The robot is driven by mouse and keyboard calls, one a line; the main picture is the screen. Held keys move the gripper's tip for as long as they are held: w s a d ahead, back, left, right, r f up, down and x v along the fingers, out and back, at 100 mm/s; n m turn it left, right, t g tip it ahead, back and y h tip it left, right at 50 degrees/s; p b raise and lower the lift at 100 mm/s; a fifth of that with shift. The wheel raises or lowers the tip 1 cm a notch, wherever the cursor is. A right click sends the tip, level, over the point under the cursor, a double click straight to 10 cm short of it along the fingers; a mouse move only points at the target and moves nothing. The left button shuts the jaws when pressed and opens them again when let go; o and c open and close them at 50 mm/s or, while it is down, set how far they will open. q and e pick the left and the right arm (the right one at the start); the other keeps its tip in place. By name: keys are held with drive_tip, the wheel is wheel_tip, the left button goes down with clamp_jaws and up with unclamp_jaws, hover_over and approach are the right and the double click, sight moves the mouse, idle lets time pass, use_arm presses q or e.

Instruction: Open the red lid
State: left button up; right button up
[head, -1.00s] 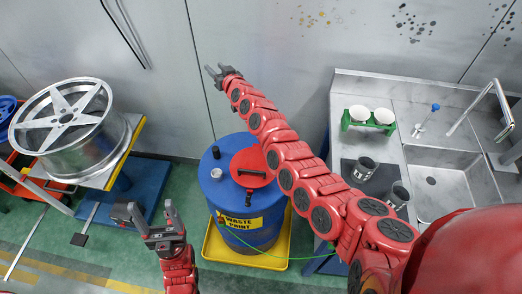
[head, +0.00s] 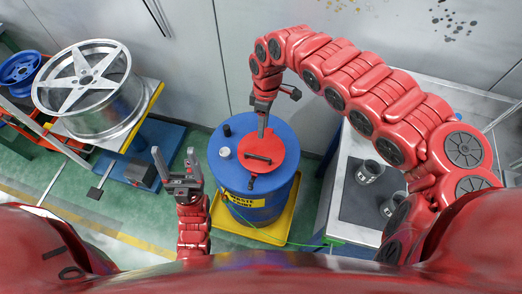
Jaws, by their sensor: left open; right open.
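The red lid (head: 277,148) is a round flap with a dark handle (head: 258,158), lying flat on top of the blue drum (head: 260,207). My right gripper (head: 262,133) points down over the far part of the lid, just beyond the handle. It is open, its fingers seen nearly edge-on. I cannot tell whether its tips touch the lid. My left gripper (head: 174,160) is open and empty, left of the drum, with its fingers pointing up in the picture.
The drum stands on a yellow tray (head: 281,236). A silver wheel rim (head: 118,109) lies on a bench at left, with a blue wheel (head: 20,68) beyond. At right, a metal counter (head: 333,213) holds two dark cups (head: 368,172).

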drive_tip(key=b, duration=0.1)
approach(260, 157)
drive_tip(key=f, duration=0.2)
drive_tip(key=f+p, duration=0.1)
drive_tip(key=f, duration=0.1)
drive_tip(key=s+f, duration=0.1)
drive_tip(key=f, duration=0.1)
drive_tip(key=shift+s+a+f+p, duration=0.1)
drive_tip(key=shift+a+f+p, duration=0.1)
drive_tip(key=shift+f+p, duration=0.15)
drive_tip(key=shift+f, duration=0.5)
clamp_jaws()
idle(0.4)
